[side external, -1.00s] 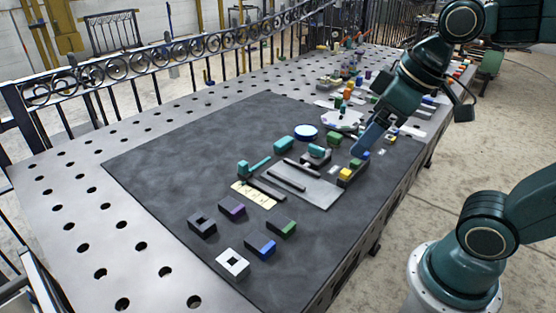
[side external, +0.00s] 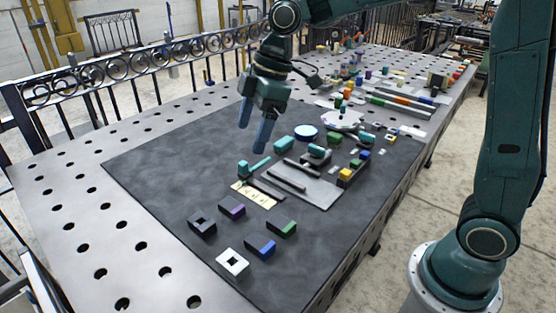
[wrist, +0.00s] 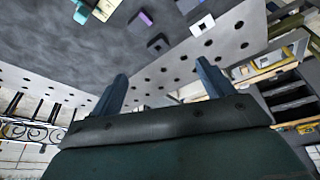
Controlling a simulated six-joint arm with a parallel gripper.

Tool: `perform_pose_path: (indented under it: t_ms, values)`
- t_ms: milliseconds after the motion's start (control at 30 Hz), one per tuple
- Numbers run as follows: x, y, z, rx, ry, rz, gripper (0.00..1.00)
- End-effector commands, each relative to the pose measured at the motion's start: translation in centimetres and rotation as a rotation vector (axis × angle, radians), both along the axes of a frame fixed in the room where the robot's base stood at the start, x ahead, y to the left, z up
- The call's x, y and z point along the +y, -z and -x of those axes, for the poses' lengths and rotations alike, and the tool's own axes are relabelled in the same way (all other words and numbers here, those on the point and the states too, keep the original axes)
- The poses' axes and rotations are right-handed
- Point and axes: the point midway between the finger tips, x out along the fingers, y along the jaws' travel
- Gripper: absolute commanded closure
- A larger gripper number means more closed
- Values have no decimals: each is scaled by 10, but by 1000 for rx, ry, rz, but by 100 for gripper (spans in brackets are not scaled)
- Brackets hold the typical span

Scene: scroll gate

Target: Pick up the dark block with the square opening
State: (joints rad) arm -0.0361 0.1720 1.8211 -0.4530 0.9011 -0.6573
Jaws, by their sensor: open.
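The dark block with the square opening (side external: 202,223) lies on the dark mat near its front left part, and nothing covers it. It also shows in the wrist view (wrist: 159,44), above and between my fingertips in the picture. My gripper (side external: 252,138) is open and empty, high above the mat and pointing down, well behind the block. Its two blue fingers also show in the wrist view (wrist: 162,70).
Near the block lie a purple-topped block (side external: 232,207), a white block with a square opening (side external: 232,263), a blue block (side external: 261,247) and a green block (side external: 282,228). A grey tray (side external: 315,193) with dark bars lies farther right. The mat's left part is clear.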

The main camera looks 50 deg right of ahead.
Motion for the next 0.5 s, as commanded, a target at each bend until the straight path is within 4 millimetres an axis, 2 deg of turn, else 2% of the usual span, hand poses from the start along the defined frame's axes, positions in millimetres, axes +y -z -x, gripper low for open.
perform_pose_path:
  t_ms: [200, 500]
  values:
    - [18, 33, -38, 14, -190, -16, 20]
    - [38, 80, -75, 17, -418, -49, 20]
